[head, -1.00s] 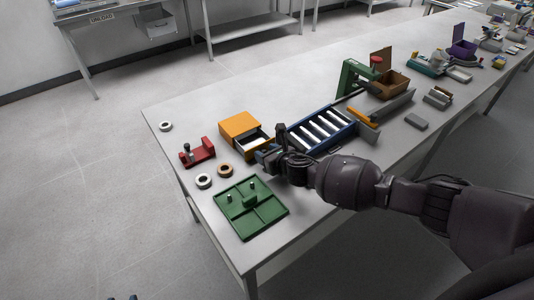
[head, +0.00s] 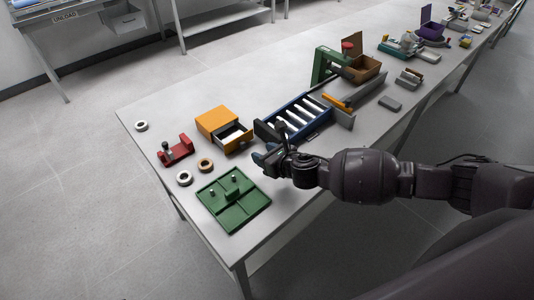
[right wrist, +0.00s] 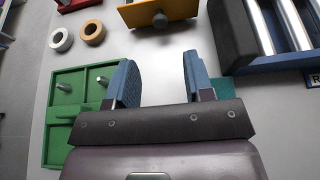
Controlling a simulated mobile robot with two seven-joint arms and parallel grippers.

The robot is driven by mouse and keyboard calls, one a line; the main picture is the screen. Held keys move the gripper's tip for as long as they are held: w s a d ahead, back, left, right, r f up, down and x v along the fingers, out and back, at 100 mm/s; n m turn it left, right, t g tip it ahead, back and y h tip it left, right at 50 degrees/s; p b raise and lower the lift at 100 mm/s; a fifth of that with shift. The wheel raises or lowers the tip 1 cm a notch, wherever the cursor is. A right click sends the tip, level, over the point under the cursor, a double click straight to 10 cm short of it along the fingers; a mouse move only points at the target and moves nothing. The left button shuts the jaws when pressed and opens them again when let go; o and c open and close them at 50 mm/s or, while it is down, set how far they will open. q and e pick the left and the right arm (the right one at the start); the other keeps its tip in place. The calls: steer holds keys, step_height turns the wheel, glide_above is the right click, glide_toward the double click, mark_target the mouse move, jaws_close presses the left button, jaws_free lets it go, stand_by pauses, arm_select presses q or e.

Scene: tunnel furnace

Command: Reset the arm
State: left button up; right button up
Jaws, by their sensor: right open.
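My right gripper (head: 264,146) is over the table between the green tray and the blue roller tray. In the right wrist view my right gripper (right wrist: 157,80) is open, its two blue fingers apart with only bare table between them. My right arm comes in from the right of the head view. My left gripper is not in view.
On the table (head: 150,112) are a green tray (head: 249,209) with pegs, an orange box (head: 213,121) with its drawer open, a blue roller tray (head: 322,120), a red holder (head: 186,146) and rings (head: 184,178). A green press (head: 321,66) stands farther back.

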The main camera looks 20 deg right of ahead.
steer(key=shift+s+d+r, duration=0.2)
steer(key=shift+s, duration=0.25)
stand_by(0.3)
